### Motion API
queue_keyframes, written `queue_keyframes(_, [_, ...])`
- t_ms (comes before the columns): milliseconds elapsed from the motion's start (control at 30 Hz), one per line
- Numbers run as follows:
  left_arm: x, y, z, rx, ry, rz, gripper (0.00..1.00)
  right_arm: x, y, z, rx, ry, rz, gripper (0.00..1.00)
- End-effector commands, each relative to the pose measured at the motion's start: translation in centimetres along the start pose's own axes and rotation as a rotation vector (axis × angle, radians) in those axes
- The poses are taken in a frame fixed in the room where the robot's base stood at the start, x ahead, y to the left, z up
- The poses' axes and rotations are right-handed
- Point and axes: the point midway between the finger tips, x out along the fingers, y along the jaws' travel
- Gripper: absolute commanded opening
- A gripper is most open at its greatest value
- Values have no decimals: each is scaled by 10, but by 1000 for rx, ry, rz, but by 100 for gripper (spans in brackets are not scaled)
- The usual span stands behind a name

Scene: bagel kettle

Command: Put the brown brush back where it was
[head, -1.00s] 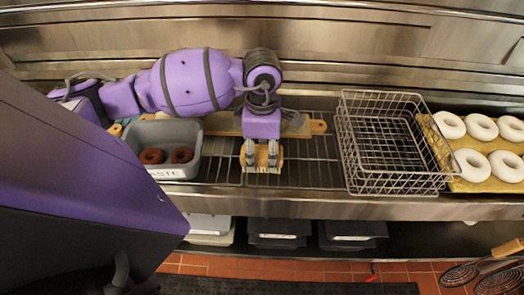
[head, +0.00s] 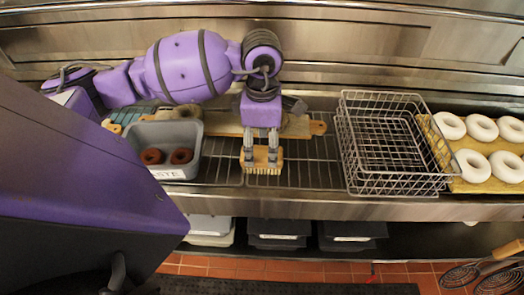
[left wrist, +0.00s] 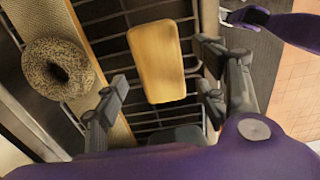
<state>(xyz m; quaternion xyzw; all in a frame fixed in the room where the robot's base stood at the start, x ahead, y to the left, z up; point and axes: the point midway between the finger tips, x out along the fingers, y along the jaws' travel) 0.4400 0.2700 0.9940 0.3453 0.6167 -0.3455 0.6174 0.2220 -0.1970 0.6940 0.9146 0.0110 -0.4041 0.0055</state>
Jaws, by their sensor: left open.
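The brown brush (head: 262,168) is a tan wooden block with pale bristles along its front lower edge in the head view. It is on the wire rack near the front edge, right of the grey bin. In the left wrist view the brush (left wrist: 157,62) shows its plain wooden top over the rack bars. My left gripper (head: 262,150) is directly above it, pointing down, fingers spread to either side of the block. The left wrist view shows gaps between the brush and both fingers (left wrist: 160,95).
The grey bin (head: 188,133) holding two brown rings stands to the left. A wire basket (head: 385,180) stands to the right, beside a tray of white rings. Behind the brush is a wooden board (head: 312,128); a seeded bagel (left wrist: 58,68) shows on it in the wrist view.

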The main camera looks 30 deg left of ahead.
Motion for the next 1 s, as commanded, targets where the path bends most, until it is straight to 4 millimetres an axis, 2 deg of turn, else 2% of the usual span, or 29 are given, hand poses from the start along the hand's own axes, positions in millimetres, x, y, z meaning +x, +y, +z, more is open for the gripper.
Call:
queue_keyframes(33, [-13,2,1,1,-2,6,65,0,1,3,-2,-5,0,40])
queue_keyframes(200, [-49,2,0,0,-1,5,65,0,3,7,-10,-12,1,40])
queue_keyframes(400, [-77,1,0,1,-1,2,65,-1,6,8,-16,-13,3,40])
queue_keyframes(600, [-84,0,0,0,0,0,65,-2,6,4,-15,-4,4,40])
queue_keyframes(1000, [-82,-3,2,2,-10,-14,65,0,1,-1,1,4,3,40])
